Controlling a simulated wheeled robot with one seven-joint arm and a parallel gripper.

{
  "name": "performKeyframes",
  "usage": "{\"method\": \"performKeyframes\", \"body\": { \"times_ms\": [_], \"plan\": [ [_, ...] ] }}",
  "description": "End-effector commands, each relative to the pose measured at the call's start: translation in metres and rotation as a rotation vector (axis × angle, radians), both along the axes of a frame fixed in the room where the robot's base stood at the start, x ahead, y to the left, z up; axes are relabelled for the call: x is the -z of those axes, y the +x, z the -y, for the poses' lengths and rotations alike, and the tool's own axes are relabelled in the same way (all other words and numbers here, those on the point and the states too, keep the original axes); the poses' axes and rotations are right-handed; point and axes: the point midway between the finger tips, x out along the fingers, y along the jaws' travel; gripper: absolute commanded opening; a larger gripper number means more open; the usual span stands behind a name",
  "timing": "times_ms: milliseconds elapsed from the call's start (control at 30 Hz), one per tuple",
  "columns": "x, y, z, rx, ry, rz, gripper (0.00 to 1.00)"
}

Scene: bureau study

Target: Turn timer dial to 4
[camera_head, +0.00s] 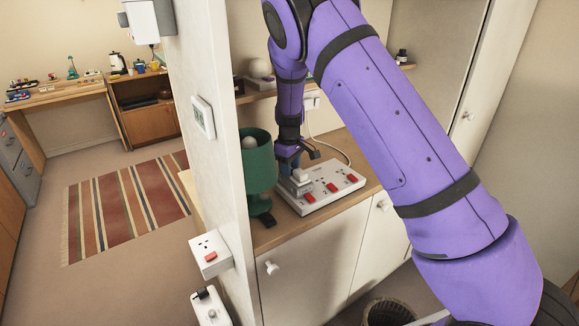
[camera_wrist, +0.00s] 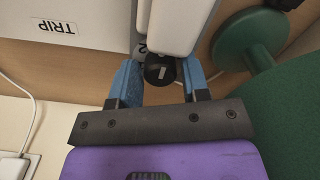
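A dark round dial (camera_wrist: 160,69) with a white mark shows in the wrist view, at the end of a white block (camera_wrist: 172,25). A "2" is partly visible beside it; other numbers are hidden or too small to read. My gripper (camera_wrist: 161,76) has its two blue fingers apart, one on each side of the dial, with a thin gap at the right finger. In the head view, my gripper (camera_head: 291,162) points down over a pale plug-in block (camera_head: 297,184) on a white socket board (camera_head: 322,203). The dial cannot be made out there.
A green lamp (camera_head: 259,165) stands close to the left of my gripper; its green base (camera_wrist: 250,38) shows in the wrist view. The board has several red switches (camera_head: 332,187) and a "TRIP" label (camera_wrist: 57,26). A wall end (camera_head: 195,60) stands left of the wooden counter (camera_head: 285,235).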

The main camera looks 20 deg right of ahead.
Motion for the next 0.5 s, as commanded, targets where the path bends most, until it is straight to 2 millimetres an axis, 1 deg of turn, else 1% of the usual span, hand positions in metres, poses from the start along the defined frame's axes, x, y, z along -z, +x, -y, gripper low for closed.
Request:
{"method": "performKeyframes", "body": {
  "times_ms": [33, 133, 367, 500],
  "plan": [
    [-0.0001, -0.0001, -0.0001, 0.0, 0.0, 0.0, 0.32],
    [-0.0002, -0.0001, -0.0001, 0.0, 0.0, 0.0, 0.09],
    [-0.0004, 0.0, 0.0, 0.01, 0.0, 0.0, 0.08],
    [-0.0005, 0.0001, -0.0002, 0.049, 0.001, 0.0, 0.08]
  ]
}}
